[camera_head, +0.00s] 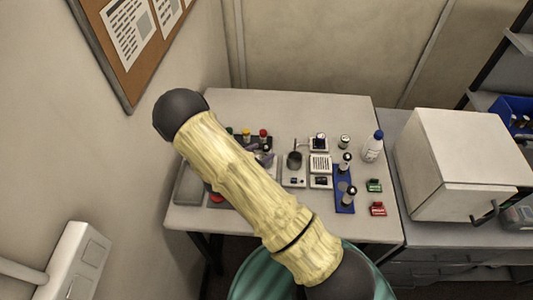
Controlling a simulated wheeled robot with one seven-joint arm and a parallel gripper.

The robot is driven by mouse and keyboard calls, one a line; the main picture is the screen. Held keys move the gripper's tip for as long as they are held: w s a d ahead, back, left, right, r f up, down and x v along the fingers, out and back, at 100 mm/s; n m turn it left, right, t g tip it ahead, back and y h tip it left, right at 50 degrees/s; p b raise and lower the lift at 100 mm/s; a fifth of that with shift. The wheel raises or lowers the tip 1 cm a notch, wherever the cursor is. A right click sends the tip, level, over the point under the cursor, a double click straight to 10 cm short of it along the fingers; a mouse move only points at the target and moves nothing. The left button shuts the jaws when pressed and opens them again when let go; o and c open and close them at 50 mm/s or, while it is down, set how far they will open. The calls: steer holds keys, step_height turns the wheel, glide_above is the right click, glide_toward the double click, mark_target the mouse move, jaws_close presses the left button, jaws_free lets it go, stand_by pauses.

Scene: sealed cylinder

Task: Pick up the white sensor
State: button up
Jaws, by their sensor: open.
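Several small items stand on a white table (340,108). A small white device with a dark top (319,143) is near the back, and a white one with a dark display (320,181) lies nearer the front. Between them is a white card with printed lines (320,164). I cannot tell which of these is the white sensor. A white base with a dark grey cup (294,161) stands to their left. My arm in its yellowish cover crosses the middle of the view and hides the table's left part. My gripper does not clearly show.
A blue rack (344,203) holds dark-topped pieces. Green (374,186) and red (377,209) blocks lie to its right, and a white bottle (373,147) stands behind. A large white box (455,165) stands on the right counter. The table's back strip is clear.

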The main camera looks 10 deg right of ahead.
mark_target(269, 146)
steer(key=shift+d, duration=0.1)
steer(key=shift+w+d+p, duration=0.25)
steer(key=shift+p, duration=0.2)
steer(key=p+x, duration=0.2)
steer(key=x, duration=0.2)
steer(key=shift+w+r+p, duration=0.1)
steer(key=shift+r+p, duration=0.05)
steer(key=shift+p, duration=0.15)
steer(key=shift+w+d, duration=0.1)
steer(key=shift+d, duration=0.05)
steer(key=c, duration=1.1)
steer(key=shift+c, duration=0.2)
step_height(269, 146, up, 10)
steer(key=b, duration=0.3)
